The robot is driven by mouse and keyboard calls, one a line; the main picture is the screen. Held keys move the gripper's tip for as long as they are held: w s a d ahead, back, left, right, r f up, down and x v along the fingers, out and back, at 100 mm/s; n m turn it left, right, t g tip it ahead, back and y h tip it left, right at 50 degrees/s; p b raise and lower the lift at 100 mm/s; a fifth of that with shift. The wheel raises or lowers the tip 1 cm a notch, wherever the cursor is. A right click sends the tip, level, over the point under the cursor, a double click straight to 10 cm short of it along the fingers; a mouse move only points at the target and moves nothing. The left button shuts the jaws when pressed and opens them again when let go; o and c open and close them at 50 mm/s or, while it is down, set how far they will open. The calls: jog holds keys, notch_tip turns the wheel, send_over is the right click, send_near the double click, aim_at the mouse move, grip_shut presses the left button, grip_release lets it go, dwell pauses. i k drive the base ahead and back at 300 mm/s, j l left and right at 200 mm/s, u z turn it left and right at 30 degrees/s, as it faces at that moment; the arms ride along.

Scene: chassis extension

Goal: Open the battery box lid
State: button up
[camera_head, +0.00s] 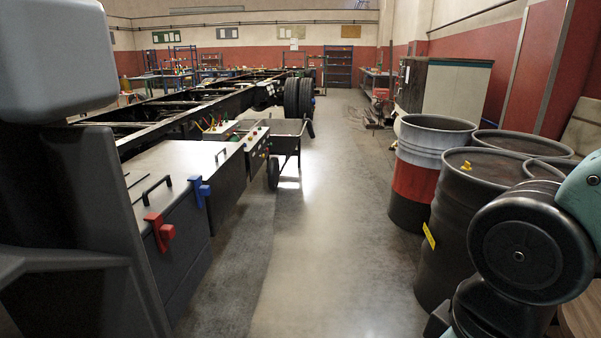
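A dark battery box (186,240) hangs on the near side of the truck chassis. Its flat grey lid (180,158) lies down on top, and a black bar handle (157,188) stands near the front edge. A red catch or clamp (160,231) and a blue one (201,191) sit at the lid's front edge; I cannot tell whether they are fastened. Part of the box's left side is hidden by a large dark grey shape. My arm (520,250) shows at the lower right, apart from the box. My gripper is not in view.
Several drums (430,170) stand on the right, close to my arm. The concrete floor (310,230) between drums and chassis is clear. Past the box, the chassis carries a unit with buttons (256,145), and a small cart (285,140) stands beside it.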

aim_at(205, 159)
jog(key=i+u, duration=0.2)
jog(key=i, duration=0.35)
jog(key=i+l+u, duration=0.2)
jog(key=i, duration=0.4)
jog(key=i+l+u, duration=0.2)
jog(key=i, duration=0.35)
jog(key=i+u, duration=0.4)
jog(key=i+l+u, duration=0.15)
jog(key=i+u, duration=0.15)
jog(key=u, duration=0.15)
jog(key=i+l+u, duration=0.25)
jog(key=u, duration=0.15)
jog(key=i+l+u, duration=0.4)
